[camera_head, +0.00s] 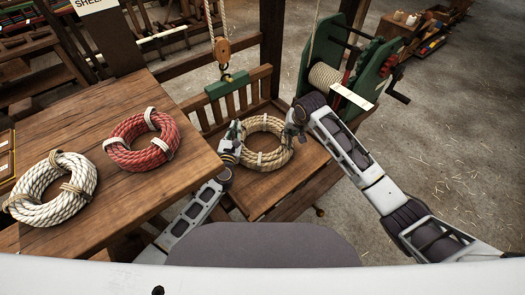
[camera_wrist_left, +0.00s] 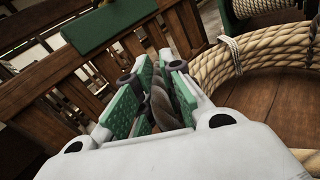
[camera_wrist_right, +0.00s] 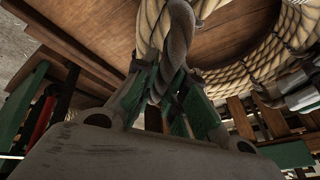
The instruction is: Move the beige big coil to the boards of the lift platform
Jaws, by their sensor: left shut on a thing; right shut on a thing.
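The beige big coil (camera_head: 276,160) is a tied ring of rope over the boards of the lift platform (camera_head: 290,187). I cannot tell whether it touches them. It also shows in the left wrist view (camera_wrist_left: 232,68) and the right wrist view (camera_wrist_right: 262,60). My left gripper (camera_head: 236,131) is at the coil's left side, its green pads shut on a dark rope loop (camera_wrist_left: 162,102). My right gripper (camera_head: 293,124) is at the coil's right side, shut on a grey rope loop (camera_wrist_right: 179,38) at the coil. The loops' lower ends are partly hidden by the fingers.
A wooden table (camera_head: 100,105) at the left holds a red coil (camera_head: 128,157) and a white coil (camera_head: 50,212). A green winch (camera_head: 365,60) stands behind right. A pulley block (camera_head: 222,50) hangs over the platform's slatted back. The floor at the right is clear.

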